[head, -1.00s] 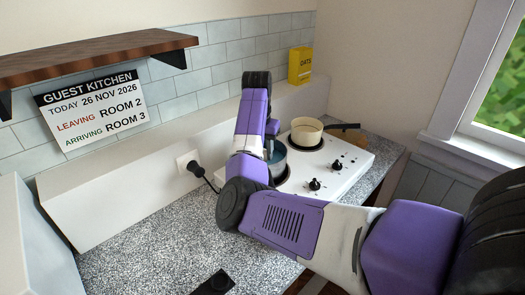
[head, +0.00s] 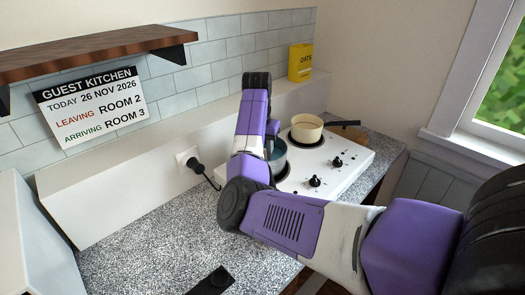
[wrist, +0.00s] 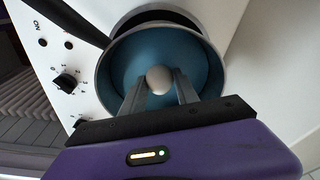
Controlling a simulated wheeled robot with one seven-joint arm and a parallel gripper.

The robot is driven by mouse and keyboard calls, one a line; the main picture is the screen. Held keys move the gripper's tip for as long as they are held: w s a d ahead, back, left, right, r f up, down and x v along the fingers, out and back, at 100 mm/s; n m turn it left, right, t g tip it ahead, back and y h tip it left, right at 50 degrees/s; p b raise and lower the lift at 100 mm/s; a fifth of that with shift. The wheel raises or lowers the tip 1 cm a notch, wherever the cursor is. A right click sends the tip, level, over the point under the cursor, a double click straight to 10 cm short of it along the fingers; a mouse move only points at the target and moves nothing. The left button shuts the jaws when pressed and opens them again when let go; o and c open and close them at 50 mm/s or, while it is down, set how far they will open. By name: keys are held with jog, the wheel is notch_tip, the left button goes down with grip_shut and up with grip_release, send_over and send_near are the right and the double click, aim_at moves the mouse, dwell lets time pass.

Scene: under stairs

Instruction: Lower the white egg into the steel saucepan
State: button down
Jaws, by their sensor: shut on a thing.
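My gripper (wrist: 159,84) is shut on the white egg (wrist: 159,78), which sits between its fingertips. In the wrist view the egg appears over the blue inside of the steel saucepan (wrist: 103,82), near its middle. I cannot tell how far the egg is above the pan's bottom. In the head view the saucepan (head: 279,154) shows only partly behind my arm. There the egg and my fingertips are hidden.
A cream pan (head: 306,130) stands on the hob's back burner. The white hob (head: 335,175) has black knobs in front. A yellow oats box (head: 300,62) stands on the ledge behind. The speckled worktop (head: 150,245) at left is mostly bare.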

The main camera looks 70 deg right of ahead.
jog(key=shift+f, duration=0.65)
dwell(0.3)
jog(key=c, duration=0.8)
grip_release()
jog(key=shift+c, duration=0.2)
jog(key=shift+a+r+b, duration=0.2)
jog(key=shift+r+b, duration=0.1)
jog(key=shift+r, duration=1)
jog(key=shift+a+r+b, duration=0.2)
jog(key=shift+r+b, duration=0.05)
jog(key=shift+r, duration=1)
jog(key=shift+a+r+b, duration=0.2)
jog(key=shift+r+b, duration=0.1)
jog(key=shift+r, duration=1)
